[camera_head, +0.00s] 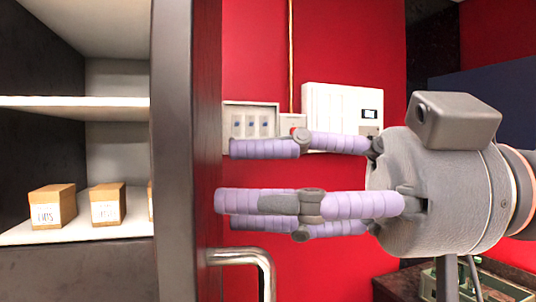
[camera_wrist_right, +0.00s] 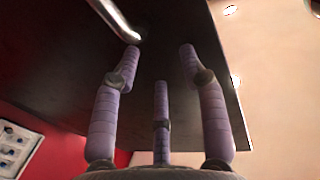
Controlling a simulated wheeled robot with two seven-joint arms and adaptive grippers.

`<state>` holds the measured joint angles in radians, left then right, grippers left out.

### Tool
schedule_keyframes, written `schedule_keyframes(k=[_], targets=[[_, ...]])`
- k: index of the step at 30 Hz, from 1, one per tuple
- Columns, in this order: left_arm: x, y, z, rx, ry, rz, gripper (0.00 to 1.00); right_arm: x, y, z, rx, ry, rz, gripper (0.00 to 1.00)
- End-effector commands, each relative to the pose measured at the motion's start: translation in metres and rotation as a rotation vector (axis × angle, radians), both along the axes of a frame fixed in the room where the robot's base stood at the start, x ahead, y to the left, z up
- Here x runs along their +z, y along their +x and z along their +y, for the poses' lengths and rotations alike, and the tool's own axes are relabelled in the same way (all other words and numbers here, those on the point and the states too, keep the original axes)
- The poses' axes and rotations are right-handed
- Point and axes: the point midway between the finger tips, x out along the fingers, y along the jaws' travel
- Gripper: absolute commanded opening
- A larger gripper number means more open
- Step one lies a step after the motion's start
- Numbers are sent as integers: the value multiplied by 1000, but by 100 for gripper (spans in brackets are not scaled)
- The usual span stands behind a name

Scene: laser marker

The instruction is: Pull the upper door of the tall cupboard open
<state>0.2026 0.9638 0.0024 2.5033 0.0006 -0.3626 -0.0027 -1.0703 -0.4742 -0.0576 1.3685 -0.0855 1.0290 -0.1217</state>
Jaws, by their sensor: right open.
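The tall cupboard's upper door (camera_head: 172,150) stands open and nearly edge-on in the head view, with the shelved inside visible to its left. Its metal bar handle (camera_head: 262,268) sticks out to the right from the outer face, low in the picture. My right gripper (camera_head: 226,175) is open and empty, its purple fingers pointing left at the door's outer face above the handle. Whether the fingertips touch the door I cannot tell. In the right wrist view, the dark door panel (camera_wrist_right: 185,95) lies ahead of the spread fingers, and the handle (camera_wrist_right: 118,20) is at upper left. My left gripper is not in view.
A white shelf (camera_head: 75,108) and small brown boxes (camera_head: 52,207) on a lower shelf show inside the cupboard. A red wall behind carries a white control box (camera_head: 342,112) and a switch panel (camera_head: 250,122). Green equipment (camera_head: 480,285) stands on a surface at lower right.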

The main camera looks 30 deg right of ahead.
Motion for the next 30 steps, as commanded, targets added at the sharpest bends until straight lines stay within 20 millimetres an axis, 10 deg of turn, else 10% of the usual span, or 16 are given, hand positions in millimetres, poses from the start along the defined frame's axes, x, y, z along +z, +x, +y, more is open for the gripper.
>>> schedule_keyframes(k=[30], targets=[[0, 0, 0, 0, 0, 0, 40, 21, 0, 0, -1, 0, -1, 43]])
